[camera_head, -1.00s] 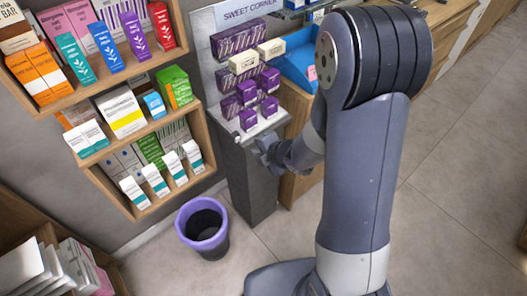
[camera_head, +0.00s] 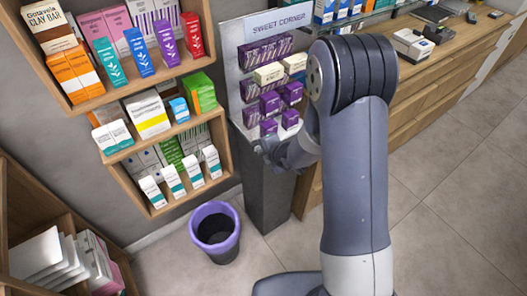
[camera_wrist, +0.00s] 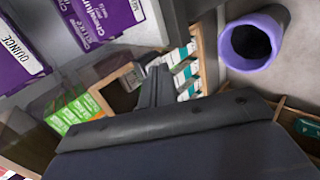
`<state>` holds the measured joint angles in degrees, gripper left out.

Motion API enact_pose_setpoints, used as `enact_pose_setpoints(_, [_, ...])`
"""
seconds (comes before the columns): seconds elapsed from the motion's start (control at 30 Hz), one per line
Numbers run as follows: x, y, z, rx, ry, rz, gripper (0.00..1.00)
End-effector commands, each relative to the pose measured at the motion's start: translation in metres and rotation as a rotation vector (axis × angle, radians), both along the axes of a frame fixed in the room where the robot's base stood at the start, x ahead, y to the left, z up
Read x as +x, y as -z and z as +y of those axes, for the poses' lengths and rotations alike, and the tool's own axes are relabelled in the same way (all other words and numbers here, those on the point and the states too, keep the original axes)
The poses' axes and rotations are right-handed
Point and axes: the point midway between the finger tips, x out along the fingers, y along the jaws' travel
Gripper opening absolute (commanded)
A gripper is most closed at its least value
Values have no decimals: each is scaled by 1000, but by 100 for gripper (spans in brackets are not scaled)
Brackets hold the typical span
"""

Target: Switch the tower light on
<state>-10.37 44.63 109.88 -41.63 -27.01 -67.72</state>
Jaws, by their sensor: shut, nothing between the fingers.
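The tower is a grey display stand (camera_head: 270,195) headed "SWEET CORNER", with purple and cream boxes on its sloped shelves. My gripper (camera_head: 262,148) is shut and empty. In the head view it overlaps the front edge of the tower's lowest shelf; I cannot tell whether it touches. I cannot make out a switch, and the gripper and arm hide part of that edge. In the wrist view my shut fingers (camera_wrist: 155,88) show in the middle, with purple boxes (camera_wrist: 95,18) at upper left. I cannot tell whether any light is lit.
A wooden wall shelf (camera_head: 160,125) with medicine boxes stands left of the tower. A purple-rimmed bin (camera_head: 215,230) stands on the floor in front; it also shows in the wrist view (camera_wrist: 252,42). A counter (camera_head: 450,65) lies behind right. Floor at the right is clear.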

Motion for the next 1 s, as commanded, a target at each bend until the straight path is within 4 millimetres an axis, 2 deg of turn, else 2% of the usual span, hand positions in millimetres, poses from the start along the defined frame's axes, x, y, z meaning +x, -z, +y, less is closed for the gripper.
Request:
enact_pose_setpoints(0.27, [4,-9,4,-31,-4,52,0])
enact_pose_setpoints(0.33, [4,-2,4,-32,-3,54,0])
enact_pose_setpoints(0.53, [4,-3,4,-32,-2,53,0])
enact_pose_setpoints(1.0, [4,-19,3,-32,-2,52,0])
